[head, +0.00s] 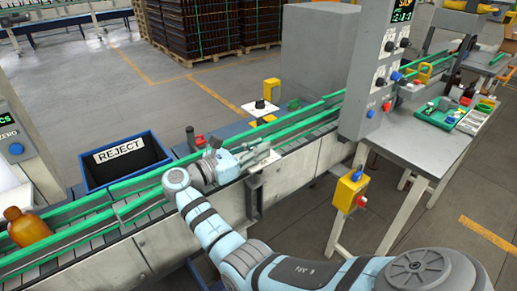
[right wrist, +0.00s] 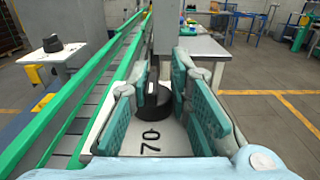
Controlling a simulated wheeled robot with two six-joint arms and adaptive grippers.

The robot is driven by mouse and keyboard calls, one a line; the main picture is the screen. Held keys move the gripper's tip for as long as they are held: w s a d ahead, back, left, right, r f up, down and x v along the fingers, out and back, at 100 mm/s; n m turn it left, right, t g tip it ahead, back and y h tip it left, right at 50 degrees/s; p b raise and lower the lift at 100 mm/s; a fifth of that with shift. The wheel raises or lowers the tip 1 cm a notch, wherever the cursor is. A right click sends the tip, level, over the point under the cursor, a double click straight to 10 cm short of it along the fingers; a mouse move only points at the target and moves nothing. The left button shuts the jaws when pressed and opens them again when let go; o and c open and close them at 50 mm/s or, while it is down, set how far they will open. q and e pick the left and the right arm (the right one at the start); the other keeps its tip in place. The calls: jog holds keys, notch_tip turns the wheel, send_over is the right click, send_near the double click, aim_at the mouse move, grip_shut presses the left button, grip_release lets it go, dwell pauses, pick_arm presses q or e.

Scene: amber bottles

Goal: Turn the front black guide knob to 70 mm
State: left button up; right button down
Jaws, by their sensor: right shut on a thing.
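The front black guide knob (right wrist: 155,104) sits on a pale plate (right wrist: 165,140) beside the conveyor, between my right gripper's teal-padded fingers (right wrist: 161,85). The gripper is shut on it. A black "70" is printed on the plate on the near side of the knob in the right wrist view. The knob's pointer is not visible. In the head view my right gripper (head: 259,152) reaches over the conveyor's near rail and hides the knob. A second black knob (head: 260,104) stands on a white plate across the belt. My left gripper is not in view.
Green guide rails (head: 135,181) run along the conveyor. A blue reject bin (head: 127,165) and an amber bottle (head: 27,226) are at the left. A grey control cabinet (head: 370,70) and a yellow box with a red button (head: 350,191) stand to the right.

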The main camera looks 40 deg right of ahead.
jog(key=c, duration=1.8)
grip_release()
jog(key=shift+w+r, duration=0.15)
jog(key=shift+r, duration=0.05)
jog(key=o, duration=0.6)
jog(key=shift+w+f, duration=0.25)
jog(key=shift+w, duration=0.15)
jog(key=shift+s, duration=0.15)
jog(key=shift+s+a, duration=0.1)
jog(key=shift+a, duration=0.05)
jog(key=a, duration=1.1)
jog(key=shift+w+a, duration=0.3)
jog(key=shift+a, duration=0.1)
jog(key=shift+d, duration=0.1)
